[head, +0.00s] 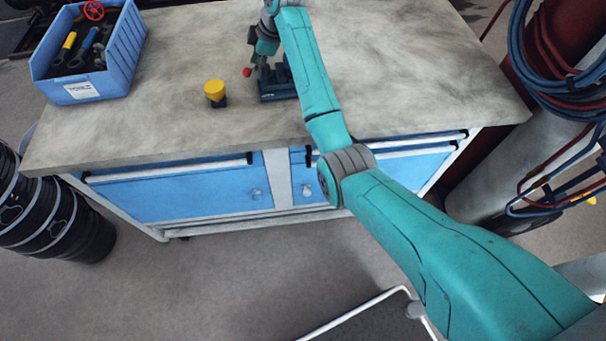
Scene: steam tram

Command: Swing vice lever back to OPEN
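The vice (276,90) is a small dark blue block on the workbench, partly hidden behind my arm. A red ball knob (247,72) shows at its left, apparently the end of the vice lever; the lever's shaft and any OPEN mark cannot be made out. My gripper (260,62) points down at the vice's left side, close to the red knob. The fingers are small and dark against the vice, so I cannot tell whether they are open or touch the lever.
The grey workbench top (400,60) is mostly clear. A yellow-capped piece (214,90) with a dark base stands left of the vice. A blue tool bin (118,72) sits at the back left. Hoses and cables (560,75) hang on cylinders at the right. Black drums (50,215) stand at the left.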

